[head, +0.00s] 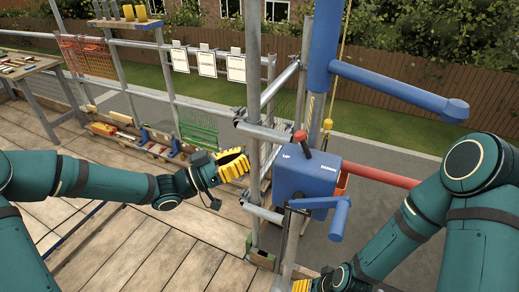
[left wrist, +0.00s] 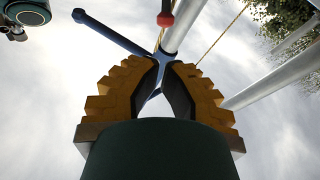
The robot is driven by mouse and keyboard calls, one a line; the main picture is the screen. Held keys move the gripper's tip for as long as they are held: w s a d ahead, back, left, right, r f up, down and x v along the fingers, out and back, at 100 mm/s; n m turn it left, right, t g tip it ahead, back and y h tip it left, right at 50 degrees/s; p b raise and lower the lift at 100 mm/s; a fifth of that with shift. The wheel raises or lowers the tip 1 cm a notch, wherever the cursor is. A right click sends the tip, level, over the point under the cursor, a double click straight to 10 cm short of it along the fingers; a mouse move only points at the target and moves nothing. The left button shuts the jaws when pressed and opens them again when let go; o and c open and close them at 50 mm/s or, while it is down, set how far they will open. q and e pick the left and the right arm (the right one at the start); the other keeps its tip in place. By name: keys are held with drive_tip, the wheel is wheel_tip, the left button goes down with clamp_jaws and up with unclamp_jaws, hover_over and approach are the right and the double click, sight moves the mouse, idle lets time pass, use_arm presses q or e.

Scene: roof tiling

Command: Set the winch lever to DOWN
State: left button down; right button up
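The blue winch box (head: 305,178) is on the scaffold, with UP marked on its left and DOWN on its right. Its lever, a dark stem with a red knob (head: 299,136), leans left toward UP. The red knob also shows at the top of the left wrist view (left wrist: 165,19), ahead of the fingers. My left gripper (head: 236,165) is left of the winch box, apart from the lever. Its yellow fingers stand open with nothing between them. My right gripper (head: 312,285) is low at the bottom edge, mostly cut off, so its opening is unclear.
A blue crank handle (head: 339,218) sticks out at the front of the winch box. A blue boom arm (head: 400,90) reaches right above it. Galvanised scaffold posts (head: 253,110) stand between my left gripper and the box. Wooden decking (head: 140,240) is at left.

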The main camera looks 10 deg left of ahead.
use_arm(q)
approach(304, 146)
drive_tip(key=w+d+r, duration=0.2)
drive_tip(key=d+r, duration=0.1)
drive_tip(key=w+d+r, duration=0.1)
drive_tip(key=r, duration=0.1)
drive_tip(key=shift+w+d, duration=0.25)
drive_tip(key=shift+d, duration=0.05)
drive_tip(key=shift+s+d+r+m+g+y+p, duration=0.1)
drive_tip(key=shift+d+r+m+g+y+p, duration=0.25)
drive_tip(key=shift+m, duration=0.25)
drive_tip(key=shift+s+d+r+m, duration=0.1)
drive_tip(key=shift+d+r+m, duration=0.1)
drive_tip(key=shift+d+m, duration=0.1)
drive_tip(key=shift+s+d+r+m+g+y+p, duration=0.25)
drive_tip(key=shift+d+r+m+g+y+p, duration=0.25)
drive_tip(key=shift+d+m+y+p, duration=0.3)
drive_tip(key=shift+s+d+r+m+g+y+p, duration=0.1)
drive_tip(key=shift+s+d+m+g+y+p, duration=0.15)
drive_tip(key=shift+d+m+y+p, duration=0.4)
drive_tip(key=shift+d+y, duration=0.2)
drive_tip(key=shift+y, duration=0.2)
drive_tip(key=shift+s+d+m, duration=0.1)
drive_tip(key=shift+m, duration=0.25)
